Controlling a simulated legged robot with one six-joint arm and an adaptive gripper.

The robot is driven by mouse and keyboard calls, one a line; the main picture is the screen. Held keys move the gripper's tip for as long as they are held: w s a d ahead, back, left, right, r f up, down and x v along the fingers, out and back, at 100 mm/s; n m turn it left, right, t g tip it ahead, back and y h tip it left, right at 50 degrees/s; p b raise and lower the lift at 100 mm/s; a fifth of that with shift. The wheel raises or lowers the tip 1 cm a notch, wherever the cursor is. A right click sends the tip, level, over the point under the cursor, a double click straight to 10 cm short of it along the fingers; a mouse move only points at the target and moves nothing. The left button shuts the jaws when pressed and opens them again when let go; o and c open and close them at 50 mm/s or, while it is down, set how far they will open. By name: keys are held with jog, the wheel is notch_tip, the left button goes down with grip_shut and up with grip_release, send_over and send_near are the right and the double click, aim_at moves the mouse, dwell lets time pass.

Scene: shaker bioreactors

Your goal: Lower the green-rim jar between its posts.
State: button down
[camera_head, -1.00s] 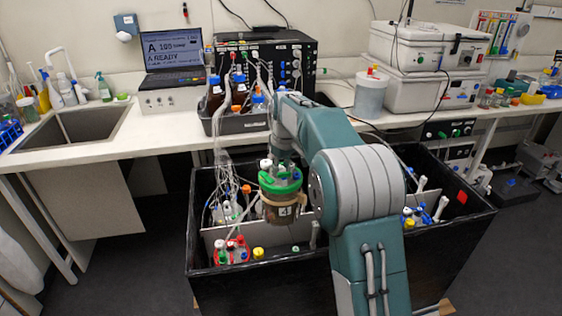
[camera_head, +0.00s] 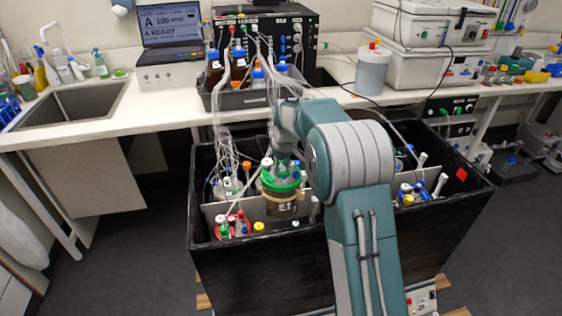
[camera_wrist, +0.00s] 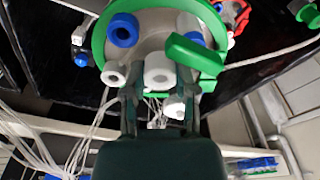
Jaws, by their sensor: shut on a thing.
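The green-rim jar (camera_head: 283,208) is a clear vessel with a brown lower part, a tan band and a dark label, seen in the head view. Its green rim (camera_wrist: 98,42) and a lid with blue and white caps fill the top of the wrist view. My gripper (camera_wrist: 163,100) is shut on fittings at the jar's top. The jar hangs about upright inside the black box, near its middle divider. A pale post (camera_head: 315,211) stands just right of the jar. I cannot tell whether the jar's bottom touches anything, and any post behind it is hidden.
The black box (camera_head: 300,262) has high walls around the jar. A red-rim jar (camera_head: 233,228) stands at front left, and other capped vessels (camera_head: 415,194) stand at right. Loose tubes (camera_head: 222,155) hang into the left side. A bottle tray (camera_head: 240,123) sits on the bench behind.

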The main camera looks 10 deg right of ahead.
notch_tip(320, 180, down, 16)
jog(key=shift+f, duration=0.2)
dwell(1.2)
jog(key=shift+f, duration=2.6)
dwell(2.1)
jog(key=shift+c, duration=2)
grip_release()
jog(key=shift+o, duration=0.4)
jog(key=shift+s+f, duration=0.1)
jog(key=shift+f, duration=0.05)
